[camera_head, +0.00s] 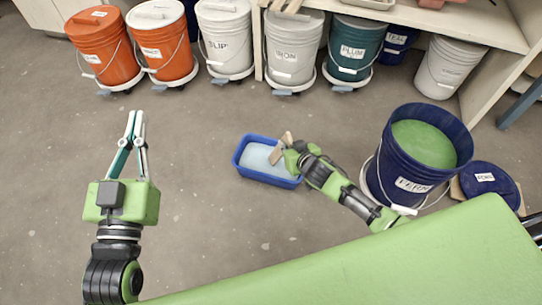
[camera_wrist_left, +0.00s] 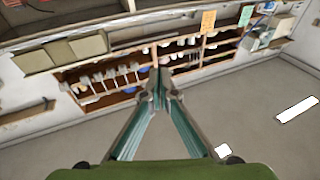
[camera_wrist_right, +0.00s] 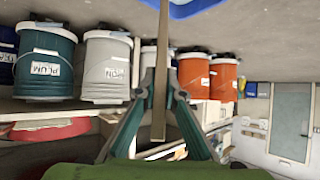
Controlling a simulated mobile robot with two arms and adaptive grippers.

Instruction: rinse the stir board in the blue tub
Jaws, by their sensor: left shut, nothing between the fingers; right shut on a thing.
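The blue tub (camera_head: 267,178) stands on the floor in the middle of the head view, with pale liquid in it. The wooden stir board (camera_head: 281,148) shows at the tub, its lower part over or in the tub; I cannot tell how deep it reaches. My right gripper (camera_head: 289,146) is shut on the board, close above the tub's right side. In the right wrist view the board (camera_wrist_right: 161,75) runs upright between the fingers (camera_wrist_right: 160,85), towards the blue tub (camera_wrist_right: 195,8). My left gripper (camera_head: 137,118) is shut and empty over bare floor; it also shows in the left wrist view (camera_wrist_left: 158,80).
An open blue bucket (camera_head: 459,130) with green glaze stands on the right beside its lid (camera_head: 490,182). Several lidded buckets on dollies line the back, including an orange one (camera_head: 103,47) and a teal one (camera_head: 354,47). The floor left of the tub is clear.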

